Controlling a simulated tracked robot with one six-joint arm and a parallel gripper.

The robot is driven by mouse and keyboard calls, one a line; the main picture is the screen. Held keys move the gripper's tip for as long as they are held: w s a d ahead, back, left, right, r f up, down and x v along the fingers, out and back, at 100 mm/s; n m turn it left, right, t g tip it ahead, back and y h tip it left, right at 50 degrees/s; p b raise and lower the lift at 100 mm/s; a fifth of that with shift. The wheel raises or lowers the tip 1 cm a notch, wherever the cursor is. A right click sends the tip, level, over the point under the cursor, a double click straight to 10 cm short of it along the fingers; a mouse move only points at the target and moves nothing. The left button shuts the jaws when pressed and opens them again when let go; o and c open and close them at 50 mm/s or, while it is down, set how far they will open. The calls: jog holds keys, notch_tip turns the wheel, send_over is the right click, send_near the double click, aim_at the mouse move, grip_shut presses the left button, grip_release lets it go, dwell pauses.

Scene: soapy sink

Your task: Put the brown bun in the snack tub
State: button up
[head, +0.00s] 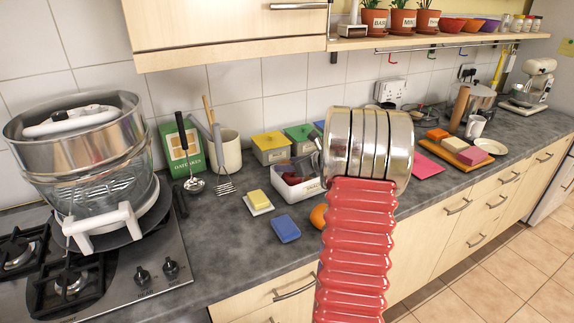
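A white tub (300,190), which may be the snack tub, stands on the counter left of my arm. Dark reddish-brown items show inside it, too small to identify. My arm, red and ribbed with a banded metal end, reaches over the counter and covers the tub's right side. My gripper (316,160) is mostly hidden behind that metal end. Only a grey part shows at its left edge, over the tub, and its fingers cannot be made out. I cannot make out a brown bun anywhere; it may be hidden behind my arm.
A blue sponge (285,229), a butter dish (258,202) and a partly hidden orange object (319,216) lie near the tub. Lidded canisters (270,148) stand behind. A hob with a large steamer (88,150) is left. A board with colored blocks (466,152) is right.

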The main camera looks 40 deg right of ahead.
jog(key=shift+o, duration=0.4)
jog(key=shift+r, duration=0.1)
jog(key=shift+r, duration=0.15)
jog(key=shift+s+r, duration=0.2)
jog(key=shift+s, duration=0.05)
jog(key=v, duration=1.1)
jog(key=shift+s, duration=0.25)
jog(key=shift+r, duration=0.1)
